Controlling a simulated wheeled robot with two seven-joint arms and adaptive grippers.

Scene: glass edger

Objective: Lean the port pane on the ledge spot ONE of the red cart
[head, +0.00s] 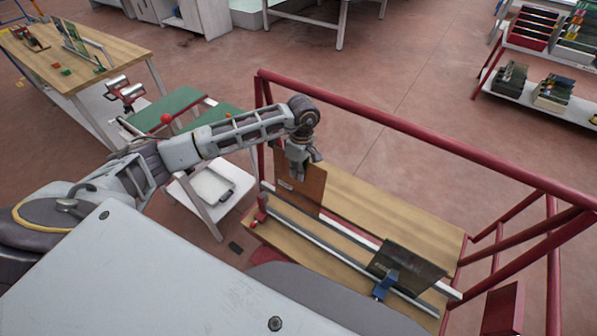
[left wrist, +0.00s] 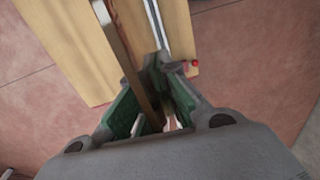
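The red cart (head: 345,208) has wooden boards, pale rails and a red tube frame. A brown pane (head: 309,188) stands tilted at the left end of its ledge, its lower edge by the rail. My left gripper (head: 301,160) is at the pane's upper edge. In the left wrist view the pane (left wrist: 119,42) runs edge-on between the green-padded fingers (left wrist: 148,85), which stand apart with a gap on the right side. A dark pane (head: 410,265) leans further right on the cart, by a blue block (head: 386,285). My right gripper is not in view.
The cart's red top rail (head: 410,130) runs behind the left gripper. A wooden table (head: 110,55) and a green-topped stand (head: 180,105) are at left. A rack with bins (head: 545,90) is at upper right. The ledge between the two panes is clear.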

